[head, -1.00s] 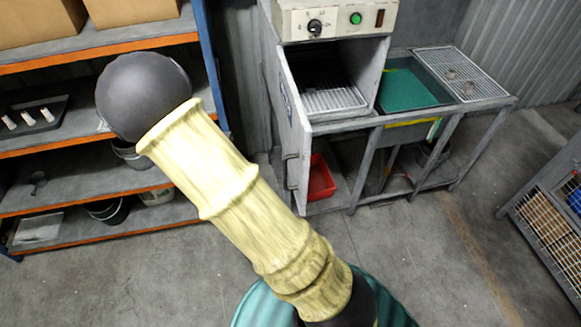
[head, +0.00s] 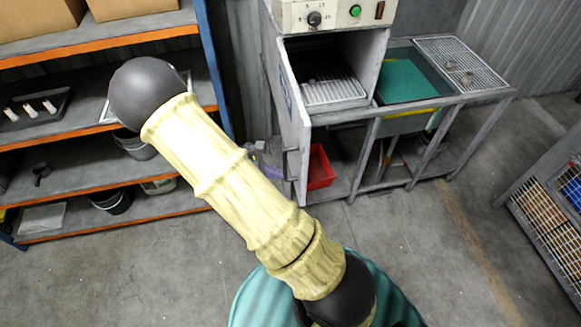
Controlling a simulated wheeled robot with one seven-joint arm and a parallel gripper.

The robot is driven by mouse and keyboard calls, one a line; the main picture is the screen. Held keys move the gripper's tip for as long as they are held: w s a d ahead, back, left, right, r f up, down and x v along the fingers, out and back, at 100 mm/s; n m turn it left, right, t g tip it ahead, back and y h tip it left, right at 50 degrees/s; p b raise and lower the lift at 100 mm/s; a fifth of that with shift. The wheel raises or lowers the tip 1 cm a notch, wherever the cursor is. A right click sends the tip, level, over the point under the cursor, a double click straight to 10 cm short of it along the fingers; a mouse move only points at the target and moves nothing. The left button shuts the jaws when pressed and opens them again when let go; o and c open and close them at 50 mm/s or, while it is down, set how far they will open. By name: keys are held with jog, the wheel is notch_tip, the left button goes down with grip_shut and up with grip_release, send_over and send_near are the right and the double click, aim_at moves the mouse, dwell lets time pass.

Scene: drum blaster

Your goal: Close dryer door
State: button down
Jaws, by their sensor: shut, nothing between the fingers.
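The dryer (head: 333,18) stands at the top middle, a grey box with a cream control panel carrying a knob, a green button and a dark switch. Its door (head: 294,120) stands open, swung out at the left side of the opening and seen nearly edge-on. A wire rack (head: 333,91) shows inside the open chamber. My arm crosses the middle of the view, left of and in front of the door. My gripper is not in view.
An orange-edged shelf (head: 110,126) with boxes, buckets and a tray stands at the left. A bench with a green basin (head: 408,80) and a wire grid (head: 462,62) adjoins the dryer. A red bin (head: 319,170) sits below. A crate rack (head: 550,205) stands right. Floor in front is clear.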

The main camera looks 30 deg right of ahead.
aim_at(301, 174)
jog(key=d+p, duration=0.1)
jog(key=d, duration=0.1)
jog(key=s+d, duration=0.1)
jog(key=shift+s+d+f+p, duration=0.1)
jog(key=shift+d+f+p, duration=0.05)
jog(key=shift+d+p, duration=0.25)
jog(key=shift+s+d+f, duration=0.15)
jog(key=shift+s+d, duration=0.05)
jog(key=shift+d, duration=0.15)
jog(key=shift+w+d, duration=0.1)
jog(key=shift+w, duration=0.05)
